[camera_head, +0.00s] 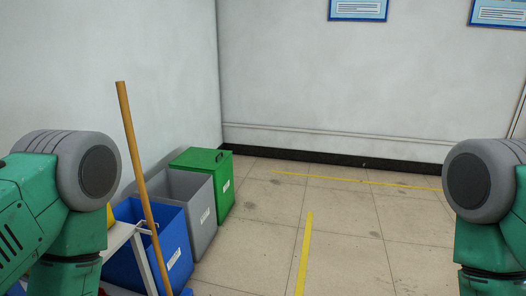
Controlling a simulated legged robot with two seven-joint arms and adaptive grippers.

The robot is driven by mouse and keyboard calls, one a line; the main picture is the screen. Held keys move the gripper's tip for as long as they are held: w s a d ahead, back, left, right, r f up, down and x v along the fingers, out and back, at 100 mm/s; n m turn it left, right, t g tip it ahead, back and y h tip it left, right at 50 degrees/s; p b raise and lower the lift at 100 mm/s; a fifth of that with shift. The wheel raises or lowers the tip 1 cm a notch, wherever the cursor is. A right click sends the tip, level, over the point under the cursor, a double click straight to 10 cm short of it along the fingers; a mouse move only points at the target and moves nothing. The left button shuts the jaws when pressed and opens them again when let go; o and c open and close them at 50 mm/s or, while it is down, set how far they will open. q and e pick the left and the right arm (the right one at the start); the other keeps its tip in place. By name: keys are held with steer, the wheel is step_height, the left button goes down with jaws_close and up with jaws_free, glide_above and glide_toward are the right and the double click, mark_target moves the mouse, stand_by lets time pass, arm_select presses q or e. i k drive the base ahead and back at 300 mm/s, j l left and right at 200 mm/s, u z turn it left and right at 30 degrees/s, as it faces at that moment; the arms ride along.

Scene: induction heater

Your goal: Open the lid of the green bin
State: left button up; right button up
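The green bin (224,193) stands against the left wall, the farthest in a row of bins near the room's corner. Its green lid (201,157) is shut, with a small dark handle on top. A white label is on its right side. Parts of my two green and grey arms show at the left and right edges of the view. Neither gripper is in view, and both arms are well apart from the bin.
A grey bin (201,221) and a blue bin (174,255), both open-topped, stand nearer in the row. A wooden pole (138,165) leans in front of them beside a white stand (120,234). Tiled floor with yellow lines (304,255) is clear to the right.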

mark_target(196, 158)
steer(key=i, duration=2)
steer(key=i+u, duration=0.2)
steer(key=i, duration=0.25)
steer(key=i+l+u, duration=0.2)
steer(key=i, duration=0.25)
steer(key=i+l+u, duration=0.2)
steer(key=i, duration=0.2)
steer(key=i+l+u, duration=0.2)
steer(key=i, duration=0.2)
steer(key=i+l+u, duration=1.05)
steer(key=l+u, duration=0.2)
steer(key=l, duration=0.2)
